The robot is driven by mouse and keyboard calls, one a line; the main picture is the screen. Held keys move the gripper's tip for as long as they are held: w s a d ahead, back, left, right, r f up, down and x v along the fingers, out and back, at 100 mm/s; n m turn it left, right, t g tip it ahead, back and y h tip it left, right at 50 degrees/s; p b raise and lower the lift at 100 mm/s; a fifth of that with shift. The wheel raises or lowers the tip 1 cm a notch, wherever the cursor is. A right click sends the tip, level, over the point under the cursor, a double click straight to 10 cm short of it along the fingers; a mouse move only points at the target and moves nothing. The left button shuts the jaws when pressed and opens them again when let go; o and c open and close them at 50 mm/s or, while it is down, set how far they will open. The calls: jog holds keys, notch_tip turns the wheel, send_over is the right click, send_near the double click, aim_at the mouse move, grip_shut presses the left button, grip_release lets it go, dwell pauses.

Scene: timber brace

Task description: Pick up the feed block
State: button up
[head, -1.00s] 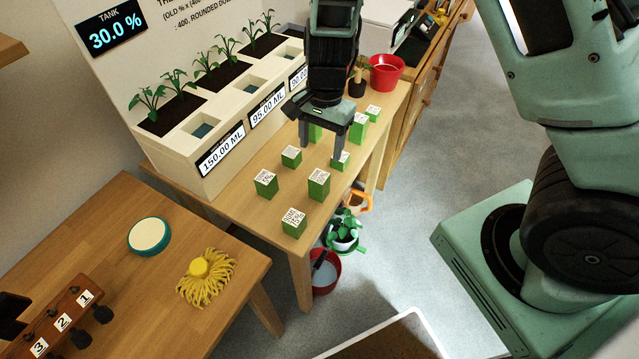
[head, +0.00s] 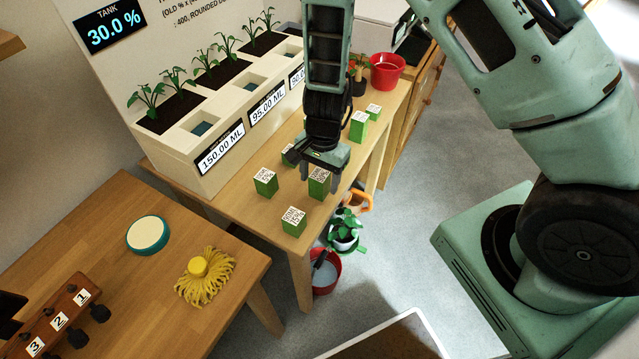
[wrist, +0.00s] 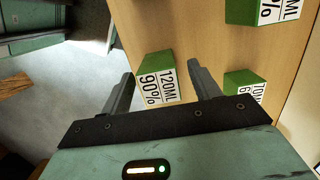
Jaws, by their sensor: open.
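Several green feed blocks with white printed tops stand on the wooden bench (head: 235,204). In the wrist view, a block labelled 120ML 90% (wrist: 160,81) lies between the two fingers of my gripper (wrist: 160,70), which is open and empty. In the head view, this looks like the block (head: 319,181) right at my gripper (head: 318,178), which partly covers it. I cannot tell whether the fingers touch it. Other blocks stand near: one at left (head: 265,183), one in front (head: 293,222), and one behind (head: 288,154), partly hidden.
A white planter (head: 185,165) with seedlings and volume displays runs along the bench's back. A tall block (head: 359,126) and red pot (head: 387,71) stand farther along. Another block (wrist: 245,85) is close to the right finger. A nearer table holds a yellow mop head (head: 205,277).

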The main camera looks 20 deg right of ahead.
jog(key=c, duration=1.1)
notch_tip(320, 180, up, 10)
jog(key=shift+r+p, duration=0.1)
jog(key=shift+p, duration=0.55)
